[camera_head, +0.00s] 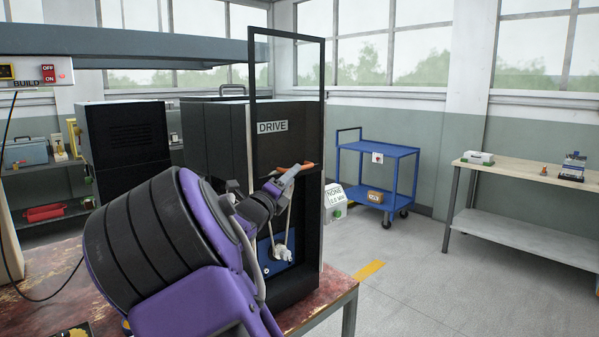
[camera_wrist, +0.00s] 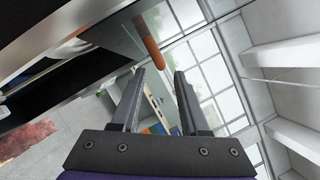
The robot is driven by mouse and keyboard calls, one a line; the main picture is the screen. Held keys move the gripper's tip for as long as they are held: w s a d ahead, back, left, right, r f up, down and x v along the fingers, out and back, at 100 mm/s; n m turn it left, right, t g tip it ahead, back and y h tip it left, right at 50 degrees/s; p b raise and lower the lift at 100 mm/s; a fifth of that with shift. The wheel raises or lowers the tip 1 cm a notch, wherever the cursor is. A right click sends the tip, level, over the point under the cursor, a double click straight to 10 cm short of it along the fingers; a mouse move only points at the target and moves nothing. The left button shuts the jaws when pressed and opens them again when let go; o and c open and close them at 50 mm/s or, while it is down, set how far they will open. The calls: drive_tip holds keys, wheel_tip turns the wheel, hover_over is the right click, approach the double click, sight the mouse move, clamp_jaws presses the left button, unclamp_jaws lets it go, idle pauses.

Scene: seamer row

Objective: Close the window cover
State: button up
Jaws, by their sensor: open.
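The window cover (camera_head: 288,34) is a black-framed see-through panel on the front of the dark DRIVE cabinet (camera_head: 215,140). It stands raised, its frame reaching well above the cabinet top. An orange handle (camera_head: 308,166) sits at its lower edge; it also shows in the wrist view (camera_wrist: 148,43). Below it the cabinet opening is uncovered, with a blue panel (camera_head: 266,262) and a pale fitting (camera_head: 283,254) inside. My gripper (camera_head: 294,172) is open at the handle in the head view. In the wrist view, the handle lies just beyond my open fingertips (camera_wrist: 161,72); contact is unclear.
The cabinet stands on a worn red table (camera_head: 345,283). A white labelled box (camera_head: 337,206) sticks out at its right side. A blue cart (camera_head: 378,150) and a workbench (camera_head: 530,172) stand behind to the right, with open floor between. A grey beam (camera_head: 130,45) crosses upper left.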

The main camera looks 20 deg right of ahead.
drive_tip(key=shift+x, duration=2.7)
clamp_jaws()
